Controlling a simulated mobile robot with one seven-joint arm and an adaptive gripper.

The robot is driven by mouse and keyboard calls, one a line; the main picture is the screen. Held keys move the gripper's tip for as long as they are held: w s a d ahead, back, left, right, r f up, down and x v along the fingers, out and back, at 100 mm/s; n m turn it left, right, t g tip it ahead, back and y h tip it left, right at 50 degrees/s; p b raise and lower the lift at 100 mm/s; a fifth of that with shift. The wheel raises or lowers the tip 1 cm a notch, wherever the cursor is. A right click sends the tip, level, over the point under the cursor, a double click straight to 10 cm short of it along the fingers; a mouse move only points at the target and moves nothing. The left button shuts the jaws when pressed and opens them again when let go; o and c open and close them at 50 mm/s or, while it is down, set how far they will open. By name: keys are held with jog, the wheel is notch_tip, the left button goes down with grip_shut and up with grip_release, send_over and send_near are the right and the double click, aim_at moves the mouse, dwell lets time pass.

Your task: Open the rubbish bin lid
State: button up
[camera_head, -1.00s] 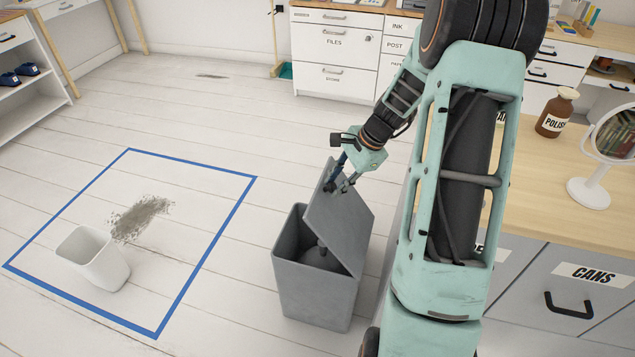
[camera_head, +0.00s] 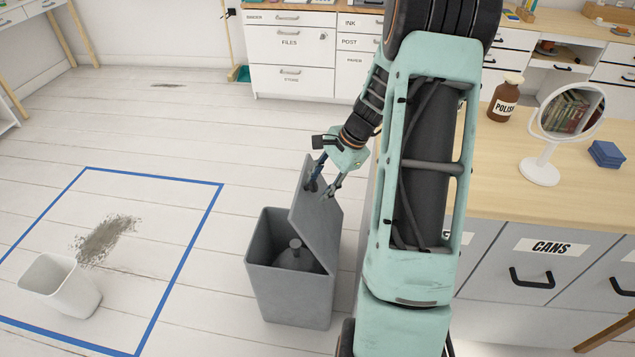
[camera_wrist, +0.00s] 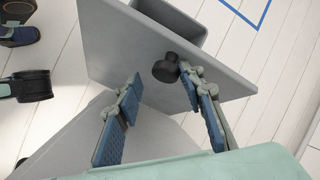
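The grey rubbish bin (camera_head: 290,298) stands on the floor beside the desk. Its lid (camera_head: 317,215) is tilted steeply up on the bin's right side, and the mouth is largely uncovered. A dark grey lump with a knotted top, like a tied bag (camera_head: 295,258), shows inside. My gripper (camera_head: 325,188) is at the lid's upper part. In the wrist view the lid (camera_wrist: 120,40) bears a black knob (camera_wrist: 165,68). My gripper's blue-padded fingers (camera_wrist: 160,87) are apart, with the knob just beyond and between their tips. The right finger is close to the knob; contact is unclear.
A white waste basket (camera_head: 62,287) and a grey dirt patch (camera_head: 106,238) lie within a blue floor outline (camera_head: 196,246). The desk (camera_head: 500,185) with drawers is to the right, carrying a brown polish bottle (camera_head: 503,100) and a mirror (camera_head: 545,172).

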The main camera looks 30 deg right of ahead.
jog(key=shift+o, duration=0.9)
jog(key=shift+s+f, duration=0.2)
jog(key=shift+f, duration=0.1)
jog(key=shift+w+r, duration=0.1)
jog(key=shift+w, duration=0.05)
jog(key=shift+w+r, duration=0.1)
jog(key=shift+r, duration=0.2)
jog(key=v, duration=1.1)
jog(key=shift+d+r, duration=0.2)
jog(key=shift+r, duration=0.05)
